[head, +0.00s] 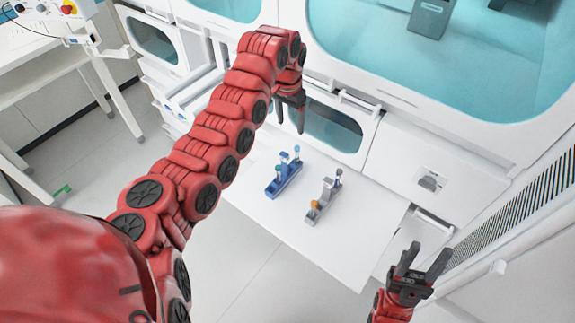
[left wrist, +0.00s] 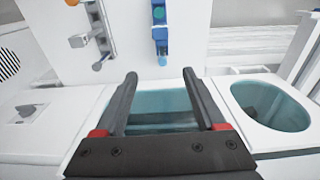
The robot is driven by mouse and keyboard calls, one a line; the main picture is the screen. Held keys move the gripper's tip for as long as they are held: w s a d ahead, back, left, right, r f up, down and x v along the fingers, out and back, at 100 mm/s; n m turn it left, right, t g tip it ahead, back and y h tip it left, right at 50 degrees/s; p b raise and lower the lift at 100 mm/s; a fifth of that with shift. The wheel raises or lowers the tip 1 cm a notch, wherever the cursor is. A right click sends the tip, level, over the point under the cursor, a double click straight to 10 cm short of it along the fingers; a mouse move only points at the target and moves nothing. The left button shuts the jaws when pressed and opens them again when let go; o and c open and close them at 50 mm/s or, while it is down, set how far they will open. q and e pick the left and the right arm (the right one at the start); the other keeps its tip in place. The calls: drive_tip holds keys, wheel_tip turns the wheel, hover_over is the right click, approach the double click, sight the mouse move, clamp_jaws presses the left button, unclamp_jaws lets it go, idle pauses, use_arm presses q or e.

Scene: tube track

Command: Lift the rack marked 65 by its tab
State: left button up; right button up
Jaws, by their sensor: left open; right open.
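A blue rack (head: 284,181) with blue and green round-topped tubes lies on the white shelf. It also shows in the left wrist view (left wrist: 160,35). A grey rack (head: 322,208) with an orange-topped and a blue-topped tube lies to its right; it also shows in the left wrist view (left wrist: 106,38). No number is legible on either rack, and I cannot make out the tabs. My left gripper (head: 291,122) is open and empty, apart from both racks, behind the blue one in the head view. Its fingers (left wrist: 159,74) point toward the blue rack. My right gripper (head: 429,250) is open and empty, right of the shelf.
The white shelf (head: 260,222) is bare around the racks. White cabinets with teal windows (head: 440,70) stand behind it, with a handle (head: 434,222) at the right. A white table (head: 40,80) with a control box stands far left.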

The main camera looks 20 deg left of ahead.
use_arm(q)
drive_tip(key=s, duration=0.1)
drive_tip(key=p, duration=0.2)
approach(285, 163)
drive_tip(key=shift+g, duration=0.4)
drive_tip(key=w+f, duration=0.1)
drive_tip(key=f, duration=0.1)
drive_tip(key=w+f, duration=0.1)
drive_tip(key=f, duration=0.1)
drive_tip(key=w+f, duration=0.1)
drive_tip(key=f, duration=0.1)
drive_tip(key=shift+f, duration=0.5)
drive_tip(key=shift+s+f+p, duration=0.1)
drive_tip(key=shift+f+p, duration=0.15)
drive_tip(key=shift+p, duration=0.1)
drive_tip(key=f, duration=0.1)
drive_tip(key=f+p, duration=0.1)
drive_tip(key=f, duration=0.1)
drive_tip(key=shift+s+a+f+p, duration=0.2)
drive_tip(key=shift+p, duration=0.1)
drive_tip(key=shift+f, duration=0.7)
clamp_jaws()
